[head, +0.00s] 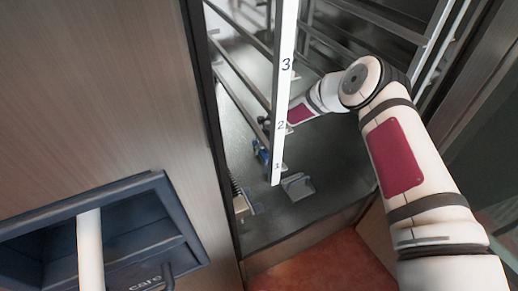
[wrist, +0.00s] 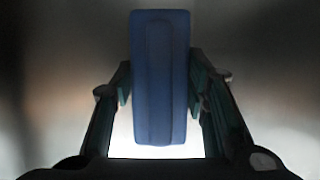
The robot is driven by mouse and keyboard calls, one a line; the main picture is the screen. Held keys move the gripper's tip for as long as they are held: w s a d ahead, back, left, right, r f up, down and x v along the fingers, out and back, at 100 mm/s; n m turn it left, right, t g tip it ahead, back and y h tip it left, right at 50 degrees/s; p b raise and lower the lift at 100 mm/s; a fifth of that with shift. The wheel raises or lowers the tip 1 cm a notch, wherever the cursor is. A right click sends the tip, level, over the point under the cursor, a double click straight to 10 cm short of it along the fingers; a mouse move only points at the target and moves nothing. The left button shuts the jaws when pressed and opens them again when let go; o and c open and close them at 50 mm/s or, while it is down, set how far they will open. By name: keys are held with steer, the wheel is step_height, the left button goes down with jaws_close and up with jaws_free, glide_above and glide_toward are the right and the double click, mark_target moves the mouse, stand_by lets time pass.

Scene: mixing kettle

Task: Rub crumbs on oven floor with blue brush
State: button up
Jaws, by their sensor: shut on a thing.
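The blue brush (wrist: 160,78) fills the middle of the wrist view, its blue block upright in the picture. My gripper (wrist: 160,92) is shut on it, with one finger on each side. In the head view my arm reaches into the oven, and a bit of blue (head: 260,152) shows low beside the white numbered strip. The strip hides part of my gripper there. The oven floor (head: 325,178) is grey and lies under the arm. I cannot make out crumbs on it. The brush's bristles, and whether they touch the floor, are hidden.
The white strip (head: 284,85) marked 1, 2, 3 stands upright at the oven opening. Metal racks (head: 385,25) fill the back. A small grey pan-like thing (head: 298,186) lies near the front edge. A dark blue bin (head: 130,235) is at lower left.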

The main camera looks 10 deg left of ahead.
mark_target(288, 143)
steer(key=shift+w+d, duration=0.65)
steer(key=shift+d, duration=0.35)
steer(key=shift+w+d, duration=0.65)
steer(key=shift+d, duration=0.3)
steer(key=shift+w+d+b, duration=0.2)
steer(key=shift+w+d, duration=0.4)
steer(key=shift+d, duration=0.3)
steer(key=shift+w+d+b, duration=0.2)
steer(key=shift+w+d, duration=0.4)
steer(key=shift+d, duration=0.25)
steer(key=shift+w+d+f+b, duration=0.1)
steer(key=shift+w+d+b, duration=0.35)
steer(key=shift+d, duration=0.35)
steer(key=shift+w+d+b, duration=0.3)
steer(key=shift+w+d, duration=0.25)
steer(key=shift+d, duration=0.2)
steer(key=shift+r+p, duration=1.5)
steer(key=shift+r, duration=1.55)
step_height(288, 143, up, 3)
steer(key=shift+p, duration=0.6)
